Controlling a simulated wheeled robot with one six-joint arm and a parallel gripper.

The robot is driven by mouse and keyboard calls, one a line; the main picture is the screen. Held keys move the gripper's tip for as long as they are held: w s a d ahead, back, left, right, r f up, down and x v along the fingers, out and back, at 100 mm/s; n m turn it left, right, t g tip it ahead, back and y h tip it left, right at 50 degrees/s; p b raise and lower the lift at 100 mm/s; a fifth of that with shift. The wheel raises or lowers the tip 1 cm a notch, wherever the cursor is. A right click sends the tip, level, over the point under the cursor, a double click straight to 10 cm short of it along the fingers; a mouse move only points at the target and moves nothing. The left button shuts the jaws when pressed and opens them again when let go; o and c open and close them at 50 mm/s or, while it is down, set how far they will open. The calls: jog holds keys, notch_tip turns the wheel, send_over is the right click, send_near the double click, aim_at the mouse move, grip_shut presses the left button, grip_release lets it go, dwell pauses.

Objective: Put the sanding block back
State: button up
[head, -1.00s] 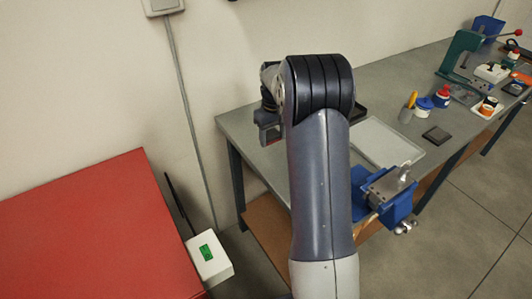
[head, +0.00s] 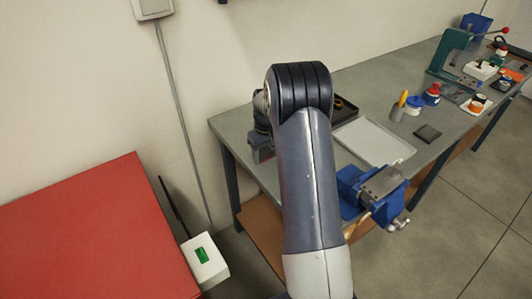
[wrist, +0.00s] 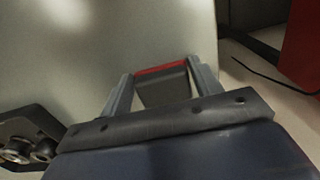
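The sanding block (wrist: 163,88), a dark grey block with a red face along its far edge, sits between the two fingertips in the wrist view. My gripper (wrist: 161,82) appears shut on it, with a finger against each side. The grey bench top (wrist: 90,50) lies beyond the block; I cannot tell how large the gap is. In the head view my gripper (head: 261,150) hangs over the left end of the bench (head: 232,122), partly hidden behind my arm. The block cannot be made out clearly there.
Right of my arm are a light tray (head: 372,141), a dark tray (head: 343,110), a blue vise (head: 372,190), a flat dark pad (head: 427,133) and a cup (head: 398,109). A green press (head: 450,52) stands farther back. A red cabinet (head: 90,235) is at left.

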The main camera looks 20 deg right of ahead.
aim_at(266, 154)
jog(key=o, duration=0.3)
jog(key=shift+o, duration=0.2)
jog(key=shift+r, duration=0.1)
notch_tip(266, 154, up, 12)
jog(key=b, duration=0.1)
jog(key=shift+r, duration=0.15)
